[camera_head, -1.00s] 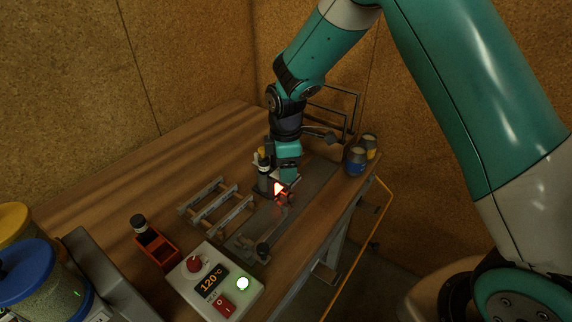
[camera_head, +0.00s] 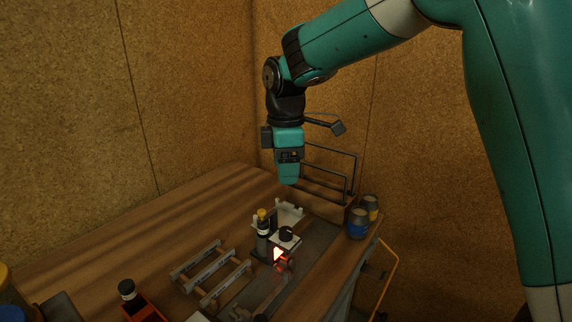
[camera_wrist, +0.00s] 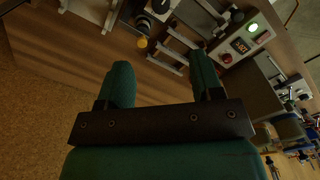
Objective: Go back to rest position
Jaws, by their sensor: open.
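My gripper (camera_head: 289,180) hangs from the teal arm above the back part of the wooden table, clear of everything on it. In the wrist view its two green fingers (camera_wrist: 160,85) stand apart with nothing between them. Below it in the head view is a small fixture with a black knob (camera_head: 286,234) on a white plate.
A metal rack (camera_head: 212,273) lies on the table (camera_head: 120,235) at the front. Two jars, one blue-banded (camera_head: 358,224), stand near the right edge. A dark wire frame (camera_head: 335,170) rises at the back. A control box (camera_wrist: 246,42) with a green light shows in the wrist view.

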